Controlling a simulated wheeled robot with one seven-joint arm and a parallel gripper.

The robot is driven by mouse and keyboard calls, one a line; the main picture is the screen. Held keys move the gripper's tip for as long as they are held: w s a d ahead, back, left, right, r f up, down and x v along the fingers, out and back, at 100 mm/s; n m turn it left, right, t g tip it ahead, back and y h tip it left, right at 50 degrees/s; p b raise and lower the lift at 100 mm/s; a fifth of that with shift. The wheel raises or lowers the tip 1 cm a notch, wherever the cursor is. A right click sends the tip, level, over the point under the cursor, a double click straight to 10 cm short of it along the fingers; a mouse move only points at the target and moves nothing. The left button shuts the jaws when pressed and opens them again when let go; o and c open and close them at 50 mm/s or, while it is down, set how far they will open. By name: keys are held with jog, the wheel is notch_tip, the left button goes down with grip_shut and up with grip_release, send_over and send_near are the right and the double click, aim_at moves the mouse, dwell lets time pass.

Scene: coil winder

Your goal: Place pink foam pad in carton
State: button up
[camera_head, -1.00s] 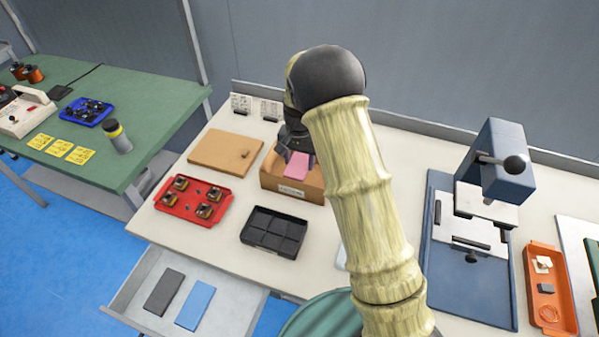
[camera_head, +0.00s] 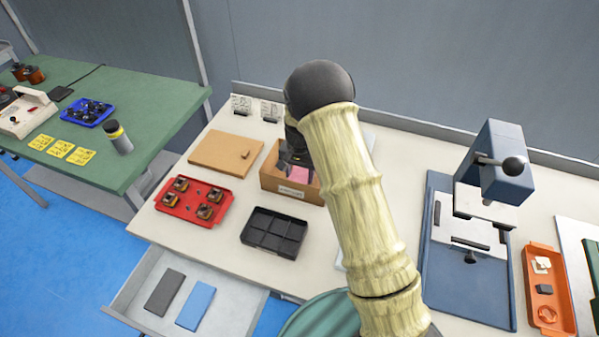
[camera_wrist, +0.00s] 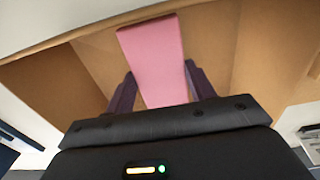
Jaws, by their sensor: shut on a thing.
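The pink foam pad (camera_head: 299,175) is held in my gripper (camera_head: 290,165), inside the open top of the brown carton (camera_head: 292,191) on the bench. In the wrist view the pad (camera_wrist: 153,55) stands out between my two dark fingers (camera_wrist: 158,90), with the carton's tan walls (camera_wrist: 235,40) around it. My gripper is shut on the pad. My arm hides part of the carton's right side in the head view. I cannot tell whether the pad touches the carton floor.
A cork-coloured board (camera_head: 222,154) lies left of the carton. A red tray with copper parts (camera_head: 190,221) and a black divided tray (camera_head: 273,236) lie in front. A blue press (camera_head: 480,220) stands right. An open drawer (camera_head: 140,300) juts out below.

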aim_at(300, 176)
jog(key=shift+f, duration=0.1)
jog(key=o, duration=0.9)
jog(key=shift+o, duration=0.2)
notch_tip(300, 176, up, 12)
jog(key=shift+b, duration=0.45)
jog(key=s+d+r+n+t, duration=0.1)
jog(key=s+d, duration=0.5)
jog(key=s, duration=0.6)
jog(key=s+d+r+n+t, duration=0.1)
jog(key=s+d+r+n, duration=0.2)
jog(key=s+d, duration=0.3)
jog(key=s, duration=0.5)
jog(key=shift+s+r+t, duration=0.25)
jog(key=shift+s+t, duration=0.05)
jog(key=shift+s, duration=0.05)
